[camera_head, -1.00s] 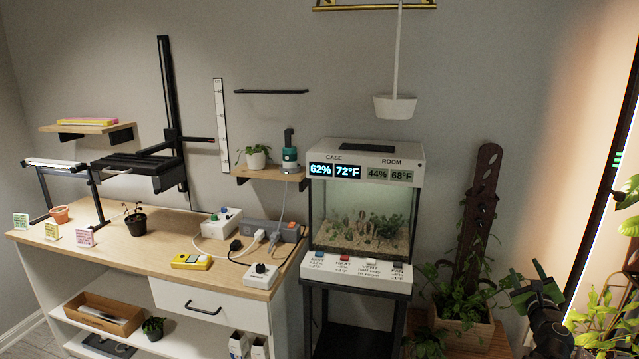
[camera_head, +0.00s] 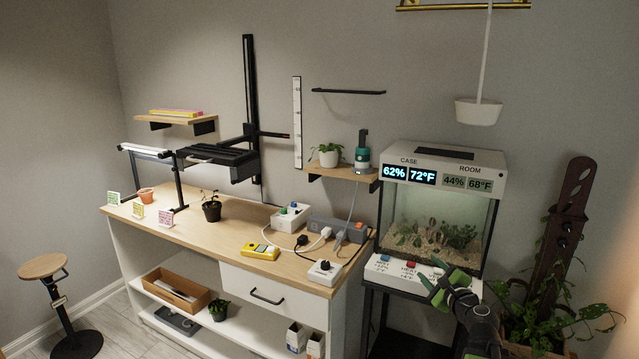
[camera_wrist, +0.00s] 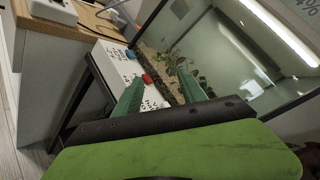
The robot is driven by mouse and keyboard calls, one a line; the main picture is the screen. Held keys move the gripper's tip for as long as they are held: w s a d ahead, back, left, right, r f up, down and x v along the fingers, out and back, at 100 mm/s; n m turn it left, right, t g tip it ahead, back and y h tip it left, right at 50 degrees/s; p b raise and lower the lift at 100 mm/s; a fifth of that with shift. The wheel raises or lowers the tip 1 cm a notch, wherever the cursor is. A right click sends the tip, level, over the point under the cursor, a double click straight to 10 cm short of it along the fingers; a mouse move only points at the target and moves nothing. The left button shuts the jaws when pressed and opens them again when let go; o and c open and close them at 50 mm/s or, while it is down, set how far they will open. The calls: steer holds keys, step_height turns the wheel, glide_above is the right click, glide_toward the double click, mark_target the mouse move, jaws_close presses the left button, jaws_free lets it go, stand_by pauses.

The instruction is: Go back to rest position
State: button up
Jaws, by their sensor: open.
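My gripper (camera_head: 441,284) is at the lower right of the head view, dark with green fingers, in front of the terrarium case's button panel in the picture. In the wrist view its two green fingers (camera_wrist: 158,88) are spread apart with nothing between them. The terrarium case (camera_head: 440,225) reads 62% and 72°F for the case and 44% and 68°F for the room. Its white button panel (camera_wrist: 118,66) shows a blue and a red button past my fingers. My gripper hides part of the panel.
A wooden bench (camera_head: 235,228) holds a yellow meter (camera_head: 260,251), a white socket box (camera_head: 290,217) and a small dark pot (camera_head: 211,210). A stool (camera_head: 44,268) stands at the left. A potted climbing plant (camera_head: 545,318) is at the right. Bare floor lies between stool and bench.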

steer(key=a+f+n+g+y, duration=0.3)
steer(key=a+f+n, duration=0.15)
steer(key=a, duration=0.65)
steer(key=a+f+n+g+y, duration=0.25)
steer(key=a+n, duration=0.25)
steer(key=a, duration=0.6)
steer(key=s+a+f+n+g+h, duration=0.2)
steer(key=s+a+f+n+g, duration=0.4)
steer(key=s+a+f+n, duration=0.35)
steer(key=s+d+f+n+g+h, duration=0.4)
steer(key=s+d+n+g+h, duration=0.1)
steer(key=s+d, duration=0.45)
step_height(320, 180, up, 15)
steer(key=p, duration=1.5)
steer(key=shift+w+d+p, duration=0.2)
steer(key=shift+d+p, duration=0.1)
steer(key=shift+p, duration=0.1)
steer(key=shift+r, duration=0.1)
